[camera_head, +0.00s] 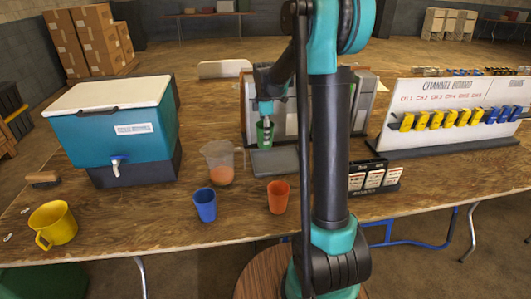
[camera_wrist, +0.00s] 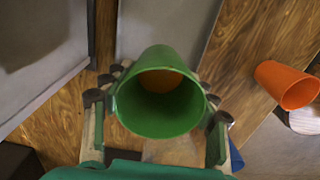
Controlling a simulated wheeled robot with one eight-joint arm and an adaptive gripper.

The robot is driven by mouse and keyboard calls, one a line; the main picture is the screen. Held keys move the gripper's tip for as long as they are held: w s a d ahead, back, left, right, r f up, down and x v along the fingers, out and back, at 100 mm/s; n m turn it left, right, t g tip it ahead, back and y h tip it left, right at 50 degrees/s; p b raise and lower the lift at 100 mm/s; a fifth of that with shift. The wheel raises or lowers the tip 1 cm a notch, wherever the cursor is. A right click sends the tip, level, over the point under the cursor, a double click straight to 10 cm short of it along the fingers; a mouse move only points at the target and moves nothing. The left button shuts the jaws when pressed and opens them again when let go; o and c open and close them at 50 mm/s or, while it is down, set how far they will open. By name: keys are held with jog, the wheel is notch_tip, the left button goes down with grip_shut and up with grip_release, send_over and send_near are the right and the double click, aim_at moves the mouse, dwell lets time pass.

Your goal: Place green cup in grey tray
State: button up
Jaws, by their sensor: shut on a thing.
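The green cup (camera_head: 265,135) is held in my gripper (camera_head: 265,122), with the fingers shut around its sides. In the wrist view the cup (camera_wrist: 160,118) sits between the two fingers with its round mouth facing the camera. An orange-brown disc shows inside it. The flat grey tray (camera_head: 284,163) lies on the table, partly hidden behind my arm. In the head view the cup appears at the tray's back left edge. I cannot tell whether it touches the tray.
A clear pitcher (camera_head: 221,163), a blue cup (camera_head: 205,205) and an orange cup (camera_head: 278,197) stand in front and left of the tray. A teal cooler (camera_head: 118,135) and yellow mug (camera_head: 53,224) stand farther left. Grey cases (camera_head: 284,103) stand close behind the gripper.

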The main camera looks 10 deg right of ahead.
notch_tip(320, 180, down, 9)
jog(key=shift+r, duration=0.1)
dwell(0.4)
jog(key=o, duration=1.2)
jog(key=shift+f, duration=0.2)
jog(key=shift+o, duration=0.2)
notch_tip(320, 180, up, 12)
jog(key=shift+r, duration=0.15)
